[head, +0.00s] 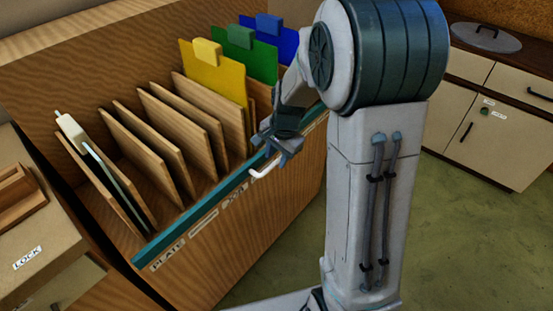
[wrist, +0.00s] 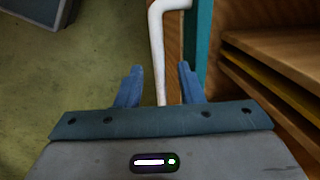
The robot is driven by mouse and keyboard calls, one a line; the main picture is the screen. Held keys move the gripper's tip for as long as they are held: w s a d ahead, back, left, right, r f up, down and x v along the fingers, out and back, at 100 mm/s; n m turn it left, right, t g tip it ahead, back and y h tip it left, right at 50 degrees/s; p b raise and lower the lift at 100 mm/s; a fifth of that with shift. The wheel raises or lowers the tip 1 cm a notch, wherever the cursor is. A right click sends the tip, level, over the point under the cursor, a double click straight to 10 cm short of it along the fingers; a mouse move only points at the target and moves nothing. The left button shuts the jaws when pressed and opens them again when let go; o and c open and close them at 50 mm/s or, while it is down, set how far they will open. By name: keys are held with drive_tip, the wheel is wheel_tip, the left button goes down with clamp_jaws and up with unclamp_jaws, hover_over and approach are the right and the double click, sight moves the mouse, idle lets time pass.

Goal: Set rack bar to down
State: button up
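The rack bar (head: 200,211) is a teal bar along the top front edge of the wooden rack. It also shows in the wrist view (wrist: 202,45). A white bent handle (head: 262,171) sticks out from the bar; in the wrist view the handle (wrist: 156,40) runs down between my fingers. My gripper (head: 281,152) is at the handle, in front of the rack. In the wrist view my gripper (wrist: 160,70) is open, with one blue finger on each side of the handle and gaps showing. I cannot tell its depth relative to the handle.
The rack holds wooden dividers (head: 175,135) and yellow (head: 215,75), green (head: 250,58) and blue (head: 283,45) tabbed sheets. A pale sheet with a white tab (head: 70,130) stands at left. A box labelled LOCK (head: 40,245) is left; cabinets (head: 490,120) stand right. Green floor (head: 440,240) is clear.

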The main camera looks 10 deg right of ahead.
drive_tip(key=shift+w+f, duration=0.1)
drive_tip(key=shift+f, duration=0.5)
clamp_jaws()
wheel_tip(320, 180, down, 11)
drive_tip(key=b, duration=0.7)
drive_tip(key=shift+f, duration=0.15)
unclamp_jaws()
drive_tip(key=shift+f, duration=0.15)
